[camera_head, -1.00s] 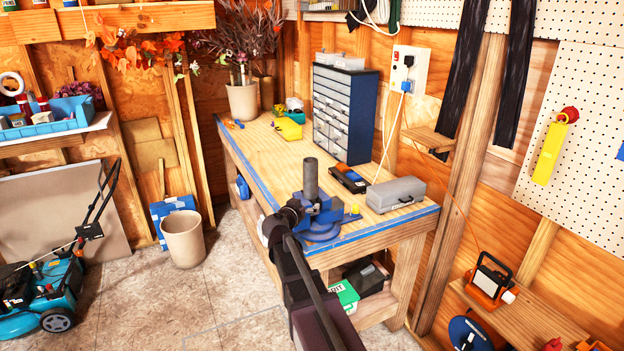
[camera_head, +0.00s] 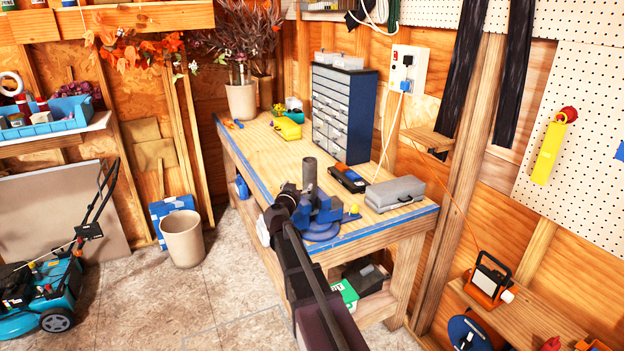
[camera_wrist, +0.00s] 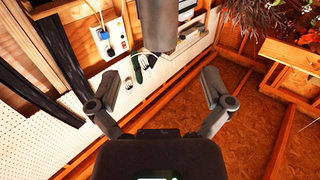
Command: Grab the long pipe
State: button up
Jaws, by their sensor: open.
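The long pipe (camera_head: 309,173) is a grey cylinder standing upright at the blue vise (camera_head: 325,228) on the near end of the workbench. My gripper (camera_head: 291,196) is just left of the pipe in the head view, and my arm hides part of the vise. In the wrist view the pipe (camera_wrist: 157,22) hangs in from the top edge, beyond the fingertips and roughly centred between them. My gripper (camera_wrist: 161,77) is open there, with its two fingers spread wide and nothing between them. The pipe's lower end is partly hidden.
The workbench (camera_head: 258,155) has a black device (camera_head: 348,179) and a grey case (camera_head: 396,193) right of the vise. A drawer cabinet (camera_head: 344,112) stands behind them. A bin (camera_head: 183,238) and a mower (camera_head: 45,290) stand on the floor at left. The bench's left middle is clear.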

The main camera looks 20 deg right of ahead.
aim_at(307, 171)
jog(key=x, duration=0.7)
jog(key=shift+w+d, duration=0.15)
jog(key=shift+x, duration=2.65)
jog(key=shift+f, duration=0.15)
jog(key=c, duration=1.2)
jog(key=shift+o, duration=0.2)
jog(key=shift+r, duration=0.25)
notch_tip(307, 171, up, 9)
jog(key=p, duration=1)
jog(key=shift+r, duration=0.25)
